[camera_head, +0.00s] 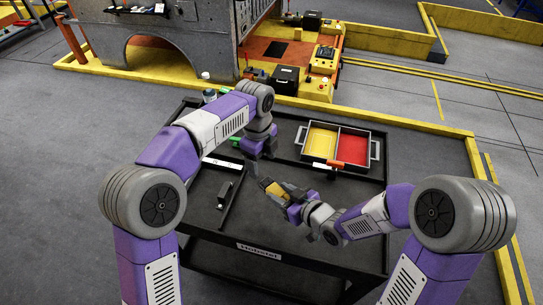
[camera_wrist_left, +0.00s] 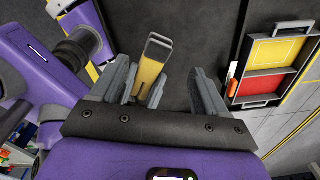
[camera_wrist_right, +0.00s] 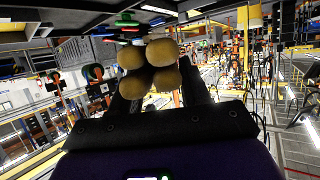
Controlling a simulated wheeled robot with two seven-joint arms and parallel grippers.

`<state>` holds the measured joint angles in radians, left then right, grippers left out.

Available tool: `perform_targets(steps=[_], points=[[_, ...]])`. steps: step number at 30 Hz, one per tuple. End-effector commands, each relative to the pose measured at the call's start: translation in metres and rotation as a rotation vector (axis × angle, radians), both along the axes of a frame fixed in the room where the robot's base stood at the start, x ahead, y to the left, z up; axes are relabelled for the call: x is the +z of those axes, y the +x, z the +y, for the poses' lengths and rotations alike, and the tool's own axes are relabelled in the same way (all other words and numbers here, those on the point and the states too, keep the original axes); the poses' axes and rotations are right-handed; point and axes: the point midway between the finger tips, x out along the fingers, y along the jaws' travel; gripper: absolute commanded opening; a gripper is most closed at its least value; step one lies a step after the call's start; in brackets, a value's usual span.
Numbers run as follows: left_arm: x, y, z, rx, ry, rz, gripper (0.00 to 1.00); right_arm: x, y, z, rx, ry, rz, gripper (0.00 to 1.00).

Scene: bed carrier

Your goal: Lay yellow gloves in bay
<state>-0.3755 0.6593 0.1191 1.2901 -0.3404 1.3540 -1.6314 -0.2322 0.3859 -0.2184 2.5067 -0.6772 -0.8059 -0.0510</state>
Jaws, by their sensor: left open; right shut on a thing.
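The yellow gloves (camera_head: 279,190) are in my right gripper (camera_head: 274,187), above the middle of the black cart top. In the right wrist view, several rounded yellow ends (camera_wrist_right: 150,68) show between its jaws, which are shut on them. My left gripper (camera_head: 254,165) is open and empty, just above and left of the gloves. In the left wrist view, a yellow piece with a grey frame (camera_wrist_left: 154,66) shows between its spread fingers; I cannot tell whether they touch it. The two-bay tray (camera_head: 342,125) has a yellow bay (camera_head: 320,142) and a red bay (camera_head: 352,149), both without gloves.
An orange-red piece (camera_head: 336,164) is at the tray's front edge. A black bar with a small block (camera_head: 225,190) and a white strip (camera_head: 222,162) lie on the cart's left. A bottle (camera_head: 209,95) stands at the back left. The cart's front edge (camera_head: 260,250) is clear.

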Motion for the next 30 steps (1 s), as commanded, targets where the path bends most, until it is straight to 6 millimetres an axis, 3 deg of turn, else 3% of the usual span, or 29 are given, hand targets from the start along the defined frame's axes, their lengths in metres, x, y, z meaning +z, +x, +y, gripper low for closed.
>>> perform_targets(steps=[5,10,24,30], points=[[0.021,-0.009,-0.022,-0.216,0.044,-0.013,0.74,0.000,0.000,0.000,0.000,0.001,-0.001,0.16],[0.018,-0.012,-0.026,-0.270,0.057,-0.011,0.74,0.000,0.000,0.000,0.000,0.001,-0.001,0.16],[-0.065,-0.013,-0.025,-0.266,0.057,-0.008,0.74,0.000,0.000,0.000,0.000,0.001,-0.001,0.16],[-0.088,-0.012,-0.026,-0.265,0.056,-0.011,0.74,0.000,0.000,0.000,0.000,0.001,-0.001,0.16]])
